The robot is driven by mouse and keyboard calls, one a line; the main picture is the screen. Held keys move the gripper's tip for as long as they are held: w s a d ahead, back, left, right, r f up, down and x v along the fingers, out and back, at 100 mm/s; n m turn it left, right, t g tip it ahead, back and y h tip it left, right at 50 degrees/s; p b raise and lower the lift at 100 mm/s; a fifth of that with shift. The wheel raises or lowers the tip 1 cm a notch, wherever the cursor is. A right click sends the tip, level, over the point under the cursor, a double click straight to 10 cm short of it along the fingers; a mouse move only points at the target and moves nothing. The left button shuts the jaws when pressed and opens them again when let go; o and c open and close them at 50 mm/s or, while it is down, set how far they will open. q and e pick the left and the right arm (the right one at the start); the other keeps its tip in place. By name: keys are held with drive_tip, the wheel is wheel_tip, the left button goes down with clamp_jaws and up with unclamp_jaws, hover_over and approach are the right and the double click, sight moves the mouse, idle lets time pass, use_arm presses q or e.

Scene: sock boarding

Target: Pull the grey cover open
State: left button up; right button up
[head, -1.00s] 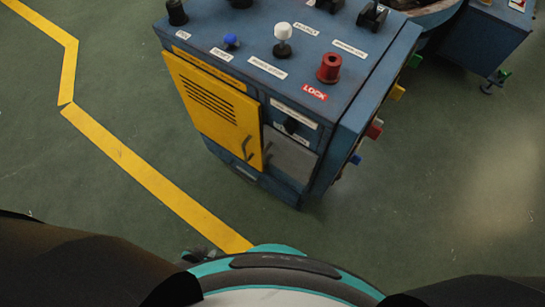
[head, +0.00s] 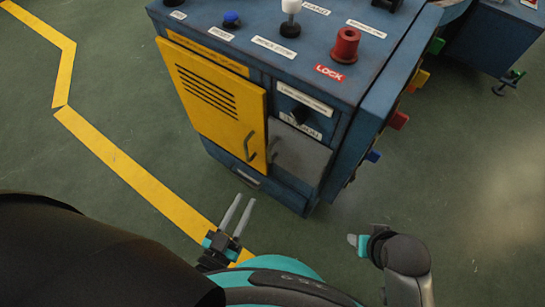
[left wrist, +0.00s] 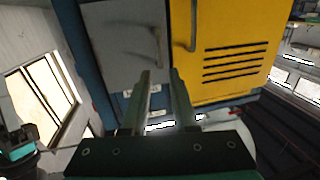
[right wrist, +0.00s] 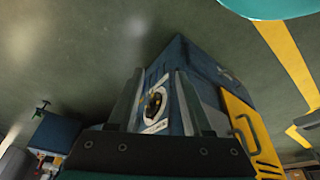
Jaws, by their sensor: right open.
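The grey cover (head: 303,155) is a flat panel low on the front of a blue cabinet, right of the yellow door. It looks shut. Its handle (head: 272,149) is on its left edge in the head view. In the left wrist view the cover (left wrist: 112,52) and its handle (left wrist: 158,45) show upside down, beyond the fingers. My left gripper (head: 245,198) is open and empty, in front of and below the cover, apart from the handle. My right gripper (head: 351,240) is open and empty, off to the right; its fingers show apart in the right wrist view (right wrist: 159,73).
The yellow door (head: 205,95) with its own handle (head: 250,146) is beside the cover. A red LOCK knob (head: 345,45) and other controls stand on the cabinet top. Coloured buttons (head: 398,120) stick out on the right side. The floor in front is clear.

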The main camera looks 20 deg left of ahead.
sight(268, 157)
use_arm(q)
drive_tip(key=w+b, duration=0.1)
drive_tip(key=w, duration=0.3)
drive_tip(key=w+d+b, duration=0.1)
drive_tip(key=w, duration=0.4)
drive_tip(key=w+d+b, duration=0.1)
drive_tip(key=w, duration=0.4)
drive_tip(key=shift+w+d+r+b, duration=0.2)
drive_tip(key=shift+b, duration=0.1)
drive_tip(key=shift+w, duration=0.3)
use_arm(e)
wheel_tip(268, 157, up, 7)
drive_tip(key=t, duration=0.1)
drive_tip(key=shift+w+a+r+t, duration=0.2)
drive_tip(key=shift+w+a+t, duration=0.15)
drive_tip(key=shift+w+t, duration=0.05)
use_arm(q)
drive_tip(key=shift+c, duration=0.2)
clamp_jaws()
